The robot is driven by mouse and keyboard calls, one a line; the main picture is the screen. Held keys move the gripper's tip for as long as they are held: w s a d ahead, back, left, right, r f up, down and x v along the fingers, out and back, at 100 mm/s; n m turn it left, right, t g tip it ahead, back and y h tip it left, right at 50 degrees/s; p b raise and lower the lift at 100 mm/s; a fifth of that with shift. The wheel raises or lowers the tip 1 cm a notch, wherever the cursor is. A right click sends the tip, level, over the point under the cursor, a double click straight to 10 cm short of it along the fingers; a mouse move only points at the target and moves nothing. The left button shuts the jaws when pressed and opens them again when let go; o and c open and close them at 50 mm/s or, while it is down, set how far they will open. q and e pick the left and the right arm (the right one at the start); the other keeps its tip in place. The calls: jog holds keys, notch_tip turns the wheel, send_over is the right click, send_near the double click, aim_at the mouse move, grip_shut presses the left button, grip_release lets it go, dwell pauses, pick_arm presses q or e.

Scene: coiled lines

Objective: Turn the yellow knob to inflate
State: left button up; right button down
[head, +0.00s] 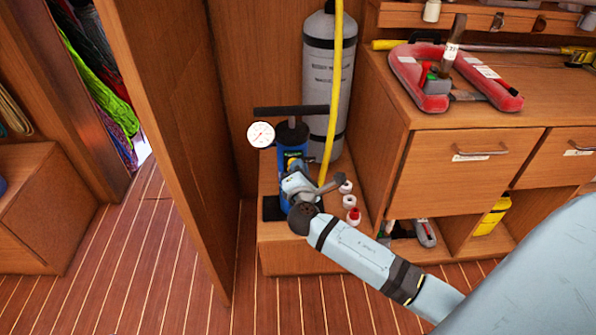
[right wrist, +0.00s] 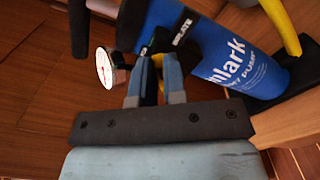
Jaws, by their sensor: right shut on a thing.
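A blue hand pump (head: 293,139) with a black T-handle (head: 290,111) stands upright on a low wooden step. The pump also shows in the right wrist view (right wrist: 222,62) with white lettering. A round white gauge (head: 261,134) sticks out to its left. My right gripper (right wrist: 158,64) is at the pump's body, its two blue-grey fingers closed around the small yellow knob (right wrist: 158,60). Only a bit of the knob shows between the fingers. In the head view my wrist hides the knob. My left gripper is not in view.
A grey cylinder (head: 318,75) stands behind the pump, with a yellow hose (head: 334,90) running down in front. Small white and red rolls (head: 350,201) lie right of the pump. A drawer cabinet (head: 470,158) stands at right, a wooden partition (head: 170,120) at left.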

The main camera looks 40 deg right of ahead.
pick_arm(q)
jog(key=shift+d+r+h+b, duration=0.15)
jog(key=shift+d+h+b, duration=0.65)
jog(key=shift+b, duration=1.25)
pick_arm(e)
jog(key=shift+s+d+f+m, duration=0.1)
jog(key=shift+f+m, duration=0.1)
jog(key=shift+m, duration=1)
jog(key=shift+w+a+f+m, duration=0.1)
jog(key=shift+f+m, duration=0.05)
jog(key=shift+m, duration=1.05)
jog(key=shift+s+d+f+m, duration=0.1)
jog(key=shift+f+m, duration=0.1)
jog(key=shift+m, duration=1)
jog(key=c, duration=1.2)
grip_release()
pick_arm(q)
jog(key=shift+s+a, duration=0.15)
